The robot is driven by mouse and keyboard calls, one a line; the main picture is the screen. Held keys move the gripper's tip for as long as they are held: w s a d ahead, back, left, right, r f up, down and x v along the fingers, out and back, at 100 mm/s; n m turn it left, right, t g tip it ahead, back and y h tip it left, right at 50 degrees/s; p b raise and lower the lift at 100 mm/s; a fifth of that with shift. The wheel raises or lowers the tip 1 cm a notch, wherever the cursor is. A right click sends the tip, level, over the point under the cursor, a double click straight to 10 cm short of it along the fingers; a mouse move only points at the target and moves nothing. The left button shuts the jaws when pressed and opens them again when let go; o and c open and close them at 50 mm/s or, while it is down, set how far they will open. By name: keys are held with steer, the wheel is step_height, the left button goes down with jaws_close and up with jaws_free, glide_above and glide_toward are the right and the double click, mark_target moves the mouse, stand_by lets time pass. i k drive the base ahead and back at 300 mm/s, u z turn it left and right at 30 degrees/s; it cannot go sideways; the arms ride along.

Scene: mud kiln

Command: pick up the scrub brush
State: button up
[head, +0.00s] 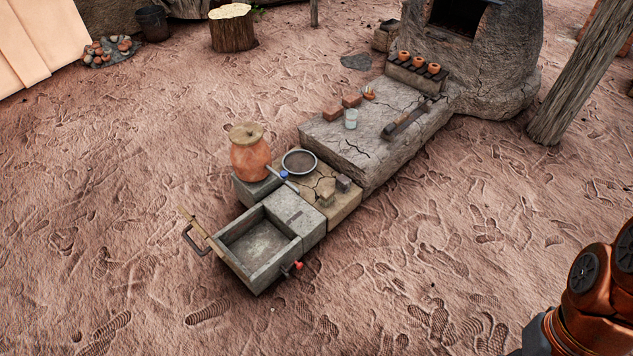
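I cannot tell for sure which thing is the scrub brush. A small tan block (326,197) on the low clay ledge (345,207) may be it; its bristles are too small to make out. A darker grey-brown block (343,183) lies just behind it to the right and could also be a brush or a sponge. My arm shows at the bottom right edge, far from both blocks. My gripper is not in view.
A stone basin (262,279) with a wooden stick (200,230) stands in front. A lidded clay pot (250,155), a round pan (299,162) and a blue-topped item (284,174) crowd the ledge's left. A raised slab (350,155) lies behind. Open ground surrounds them.

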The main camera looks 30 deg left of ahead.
mark_target(327, 196)
steer(key=u, duration=0.65)
steer(key=i, duration=1)
steer(key=u, duration=1.5)
steer(key=i, duration=0.4)
steer(key=u, duration=0.3)
